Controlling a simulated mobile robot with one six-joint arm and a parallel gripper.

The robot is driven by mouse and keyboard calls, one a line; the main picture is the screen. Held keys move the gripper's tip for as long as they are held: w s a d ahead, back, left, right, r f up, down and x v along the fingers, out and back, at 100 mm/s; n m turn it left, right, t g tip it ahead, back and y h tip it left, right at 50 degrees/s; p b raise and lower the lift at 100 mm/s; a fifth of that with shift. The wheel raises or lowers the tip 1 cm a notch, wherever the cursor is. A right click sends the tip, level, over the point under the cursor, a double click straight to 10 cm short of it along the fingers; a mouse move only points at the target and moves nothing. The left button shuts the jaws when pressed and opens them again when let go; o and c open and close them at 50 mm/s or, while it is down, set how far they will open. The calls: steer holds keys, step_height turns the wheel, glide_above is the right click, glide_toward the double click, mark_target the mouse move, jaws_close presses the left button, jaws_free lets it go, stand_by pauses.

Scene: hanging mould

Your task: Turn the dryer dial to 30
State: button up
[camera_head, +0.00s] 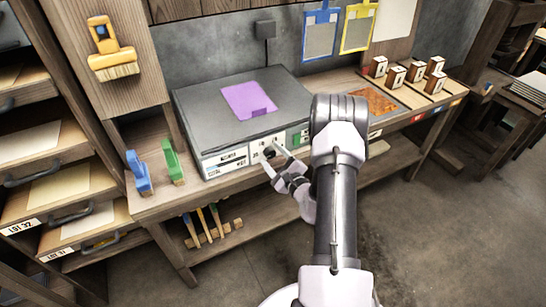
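The dryer (240,95) is a wide box with a flat grey lid and a pale front, standing on the wooden bench. Its front carries white panels, a green panel at the right, and a small dial (268,153) near the middle. The dial's numbers and pointer are too small to read. My gripper (271,156) is at the dryer's front, right by the dial.
A purple sheet (248,100) lies on the lid. Blue (138,172) and green (172,160) tools stand left of the dryer. Lettered wooden blocks (396,76) sit at the bench's right. Blue (320,32) and yellow (357,28) frames hang above. Open floor lies at the right.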

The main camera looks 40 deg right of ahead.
steer(key=p+v, duration=0.2)
steer(key=v, duration=1.5)
steer(key=shift+s+p, duration=0.25)
steer(key=shift+p, duration=0.15)
steer(key=shift+a, duration=0.1)
